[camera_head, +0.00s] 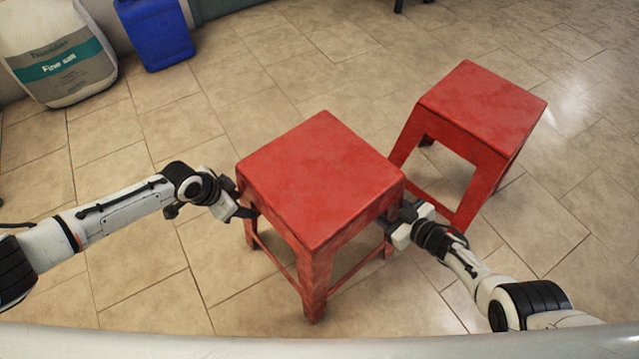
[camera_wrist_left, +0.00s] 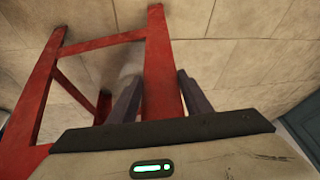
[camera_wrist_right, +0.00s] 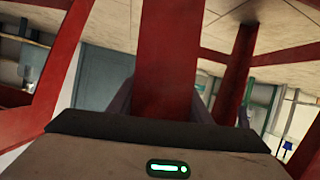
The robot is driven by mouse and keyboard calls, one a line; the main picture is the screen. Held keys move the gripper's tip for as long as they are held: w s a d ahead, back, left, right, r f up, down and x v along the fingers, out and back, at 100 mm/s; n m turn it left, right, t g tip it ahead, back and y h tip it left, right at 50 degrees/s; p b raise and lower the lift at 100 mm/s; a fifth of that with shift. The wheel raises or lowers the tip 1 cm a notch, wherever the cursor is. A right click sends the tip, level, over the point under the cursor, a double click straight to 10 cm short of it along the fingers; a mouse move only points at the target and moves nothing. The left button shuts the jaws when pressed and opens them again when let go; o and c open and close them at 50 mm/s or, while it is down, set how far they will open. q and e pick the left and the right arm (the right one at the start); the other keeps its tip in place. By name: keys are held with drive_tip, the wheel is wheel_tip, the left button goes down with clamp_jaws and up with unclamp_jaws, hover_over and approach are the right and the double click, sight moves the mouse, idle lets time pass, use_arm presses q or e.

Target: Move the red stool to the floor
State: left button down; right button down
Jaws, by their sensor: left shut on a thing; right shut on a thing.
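A red stool (camera_head: 320,175) with a square seat is upright in the middle of the head view, between my arms. My left gripper (camera_head: 240,208) is shut on one of its legs, just below the seat at the left. The left wrist view shows that leg (camera_wrist_left: 160,65) between the fingers. My right gripper (camera_head: 393,222) is shut on a leg at the right side. The right wrist view shows this leg (camera_wrist_right: 166,60) between the fingers. I cannot tell whether the stool's feet touch the floor.
A second red stool (camera_head: 485,105) stands behind and to the right, close to the held one. A white Fine salt container (camera_head: 58,50) and a blue container (camera_head: 155,32) are at the back left. The tiled floor (camera_head: 140,285) is clear at front left.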

wheel_tip(320, 180, up, 5)
drive_tip(key=p, duration=0.5)
drive_tip(key=shift+r, duration=0.1)
drive_tip(key=shift+a, duration=0.1)
idle(0.8)
